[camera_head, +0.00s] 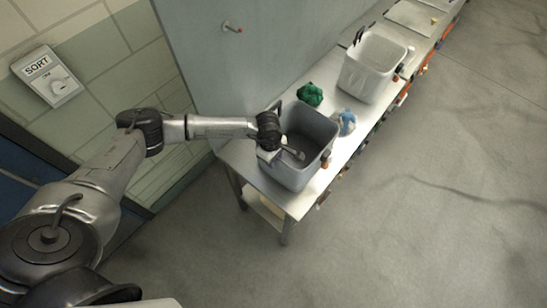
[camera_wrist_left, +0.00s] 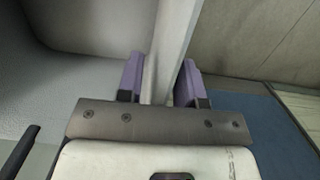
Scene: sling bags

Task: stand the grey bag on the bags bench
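My left gripper (camera_head: 299,154) is at the left side of a deep grey container (camera_head: 318,128) on a long bench (camera_head: 239,152). Its tip is over or inside the container's opening. In the left wrist view its two purple fingers (camera_wrist_left: 158,82) stand apart, with a pale grey strip (camera_wrist_left: 174,35) running up between them. I cannot tell whether the fingers touch the strip. I cannot pick out a separate grey bag with certainty. A green bundle (camera_head: 310,94) and a blue-white bundle (camera_head: 346,122) lie past the container. My right gripper is not in view.
A white container (camera_head: 372,68) stands farther along the bench, with a pale tray-like surface (camera_head: 411,17) beyond it. A SORT box (camera_head: 47,76) hangs on the tiled wall. The floor (camera_head: 430,190) at right is clear.

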